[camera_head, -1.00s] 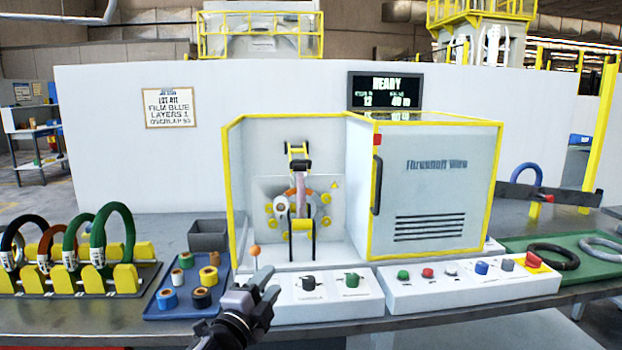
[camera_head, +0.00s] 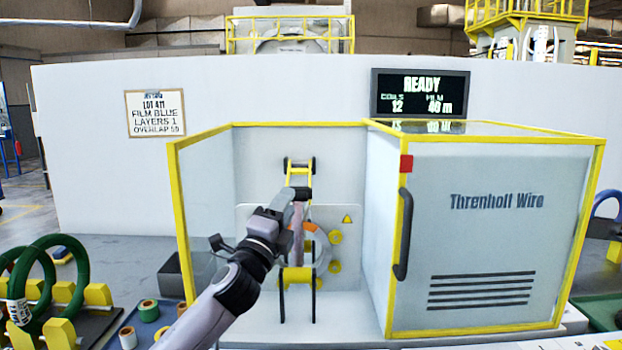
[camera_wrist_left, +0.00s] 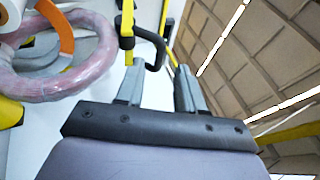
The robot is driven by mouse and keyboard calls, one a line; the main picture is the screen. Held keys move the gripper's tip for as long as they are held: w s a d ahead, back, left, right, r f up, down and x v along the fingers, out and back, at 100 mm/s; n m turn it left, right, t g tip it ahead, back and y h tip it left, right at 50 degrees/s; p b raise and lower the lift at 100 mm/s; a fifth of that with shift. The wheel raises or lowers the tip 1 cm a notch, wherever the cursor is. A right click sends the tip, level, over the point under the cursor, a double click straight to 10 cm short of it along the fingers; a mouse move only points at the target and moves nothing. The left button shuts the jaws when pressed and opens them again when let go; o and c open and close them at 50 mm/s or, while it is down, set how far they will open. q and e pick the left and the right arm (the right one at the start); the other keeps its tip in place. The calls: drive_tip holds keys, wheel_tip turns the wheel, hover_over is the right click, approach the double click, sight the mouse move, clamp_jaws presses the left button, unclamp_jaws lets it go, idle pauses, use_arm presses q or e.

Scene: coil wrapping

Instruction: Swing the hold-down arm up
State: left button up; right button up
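The hold-down arm (camera_head: 300,178) is a yellow and black bar inside the open, yellow-framed machine bay, above the coil. In the left wrist view its black handle (camera_wrist_left: 152,46) lies just ahead of my fingertips, roughly between them. My left gripper (camera_head: 292,198) is in front of this arm and hides part of it. In the left wrist view its two grey fingers (camera_wrist_left: 157,72) are apart with nothing clamped between them. I cannot tell whether they touch the handle. A pinkish, film-covered coil (camera_wrist_left: 85,65) shows at the left of that view. My right gripper is out of sight.
The bay's left frame post (camera_head: 182,235) and the cabinet door with a black handle (camera_head: 403,235) flank the opening. Yellow rollers (camera_head: 335,237) sit around the coil. Green coils (camera_head: 45,275) rest on a rack at the left. A display (camera_head: 421,94) reads READY.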

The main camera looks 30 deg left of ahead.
use_arm(q)
drive_tip(key=shift+p+x, duration=0.45)
drive_tip(key=shift+x, duration=3.45)
clamp_jaws()
